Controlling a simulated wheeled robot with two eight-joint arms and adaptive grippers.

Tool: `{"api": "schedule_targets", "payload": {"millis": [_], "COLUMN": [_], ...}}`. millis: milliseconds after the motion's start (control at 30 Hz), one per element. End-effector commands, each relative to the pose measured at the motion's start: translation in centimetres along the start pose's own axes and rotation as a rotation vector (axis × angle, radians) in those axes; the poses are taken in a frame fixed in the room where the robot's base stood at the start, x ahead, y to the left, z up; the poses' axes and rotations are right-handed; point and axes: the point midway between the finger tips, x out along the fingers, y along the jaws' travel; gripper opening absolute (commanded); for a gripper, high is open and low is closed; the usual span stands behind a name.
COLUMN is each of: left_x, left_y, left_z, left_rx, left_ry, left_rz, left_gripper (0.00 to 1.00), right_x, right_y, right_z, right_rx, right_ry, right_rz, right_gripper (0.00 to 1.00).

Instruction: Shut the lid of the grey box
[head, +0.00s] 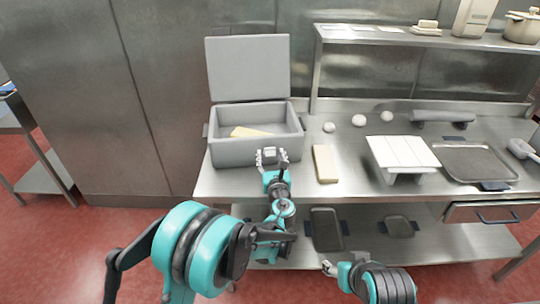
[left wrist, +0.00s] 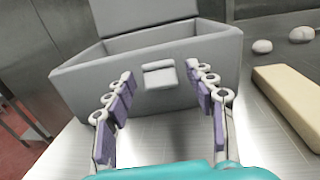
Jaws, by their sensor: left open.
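The grey box (head: 230,152) stands on the left end of the steel counter. Its lid (head: 248,68) is open and stands upright at the back; the lid's lower part also shows in the left wrist view (left wrist: 140,12). A pale yellow block lies inside the box. My left gripper (head: 271,155) is open at the box's front. In the left wrist view its fingers (left wrist: 165,92) are spread either side of the small latch tab (left wrist: 159,75) on the front wall, apart from it. My right gripper (head: 329,267) is low, in front of the lower shelf; its jaws are too small to read.
A pale block (head: 325,163) lies just right of the box, with several white round pieces behind it. A white slatted stand (head: 403,154) and a dark tray (head: 472,162) are farther right. A raised shelf (head: 400,38) runs along the back, right of the lid.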

Motion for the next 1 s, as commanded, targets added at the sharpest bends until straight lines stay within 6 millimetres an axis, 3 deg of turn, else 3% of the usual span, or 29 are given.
{"api": "schedule_targets", "payload": {"millis": [200, 467, 667, 867, 1000], "left_x": [1.8, 1.9, 1.9, 2.0, 2.4], "left_y": [0.0, 0.0, 0.0, 0.1, 0.1], "left_z": [0.0, 0.1, 0.1, 0.2, 1.0], "left_rx": [-0.001, -0.002, -0.002, -0.003, -0.005], "left_ry": [0.000, 0.001, 0.001, 0.011, 0.074], "left_rz": [0.001, 0.000, 0.001, 0.002, 0.004], "left_gripper": [0.55, 0.55, 0.02, 0.00, 0.00], "right_x": [0.4, 0.4, 0.4, 0.1, -1.0], "right_y": [0.0, 0.0, 0.0, 0.0, 0.0], "right_z": [0.3, 0.2, 0.2, 0.1, -0.8], "right_rx": [0.000, 0.000, 0.000, 0.000, 0.000], "right_ry": [0.000, 0.000, 0.000, 0.001, 0.001], "right_rz": [0.000, 0.000, 0.000, 0.000, 0.000], "right_gripper": [0.55, 0.55, 0.55, 0.55, 0.55]}}
